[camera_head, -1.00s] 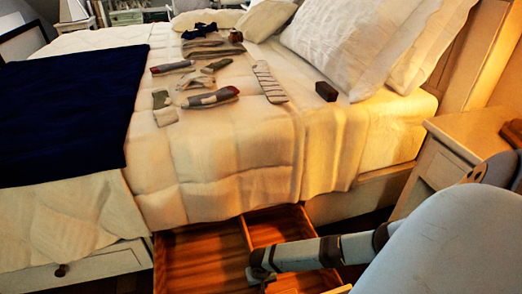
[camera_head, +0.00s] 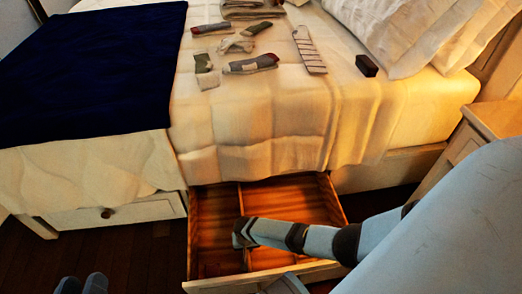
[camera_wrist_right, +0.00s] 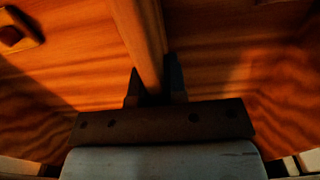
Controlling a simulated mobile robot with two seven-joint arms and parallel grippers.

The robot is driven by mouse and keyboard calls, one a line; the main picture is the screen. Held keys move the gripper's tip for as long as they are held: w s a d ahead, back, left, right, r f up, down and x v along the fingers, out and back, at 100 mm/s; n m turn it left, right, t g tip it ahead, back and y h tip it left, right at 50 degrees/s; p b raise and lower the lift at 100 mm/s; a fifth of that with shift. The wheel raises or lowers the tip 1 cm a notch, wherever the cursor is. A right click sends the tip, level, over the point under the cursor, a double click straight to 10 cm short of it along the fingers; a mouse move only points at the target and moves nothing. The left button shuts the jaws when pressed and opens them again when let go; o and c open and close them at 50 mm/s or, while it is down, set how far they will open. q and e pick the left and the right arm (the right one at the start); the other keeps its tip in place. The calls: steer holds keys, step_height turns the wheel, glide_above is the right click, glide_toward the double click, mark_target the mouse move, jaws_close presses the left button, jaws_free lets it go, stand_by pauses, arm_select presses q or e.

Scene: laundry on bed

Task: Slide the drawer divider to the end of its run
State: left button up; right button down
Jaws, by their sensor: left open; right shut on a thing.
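The drawer divider (camera_head: 239,198) is a thin wooden strip standing upright across the open drawer (camera_head: 335,205), running from back to front. It stands left of the drawer's middle, with a narrower compartment on its left and a wider one on its right. My right gripper (camera_head: 242,236) reaches down into the drawer and is shut on the divider. In the right wrist view, the divider (camera_wrist_right: 140,35) runs between the two dark fingertips of the right gripper (camera_wrist_right: 156,88). My left gripper (camera_head: 82,284) is open and empty at the bottom left edge, apart from the drawer.
The bed (camera_head: 260,120) stands above the drawer, with several socks and a dark blue blanket (camera_head: 80,65) on it. A closed drawer (camera_head: 115,212) is to the left. A nightstand (camera_head: 480,135) stands at the right. A small wooden piece (camera_wrist_right: 15,35) lies in the drawer's left part.

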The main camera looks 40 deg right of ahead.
steer(key=a, duration=0.1)
steer(key=w+a, duration=0.1)
steer(key=a, duration=0.1)
steer(key=w+a, duration=0.1)
steer(key=shift+w+a+b, duration=0.25)
steer(key=shift+b, duration=0.05)
steer(key=c, duration=1.2)
jaws_free()
steer(key=shift+o, duration=0.2)
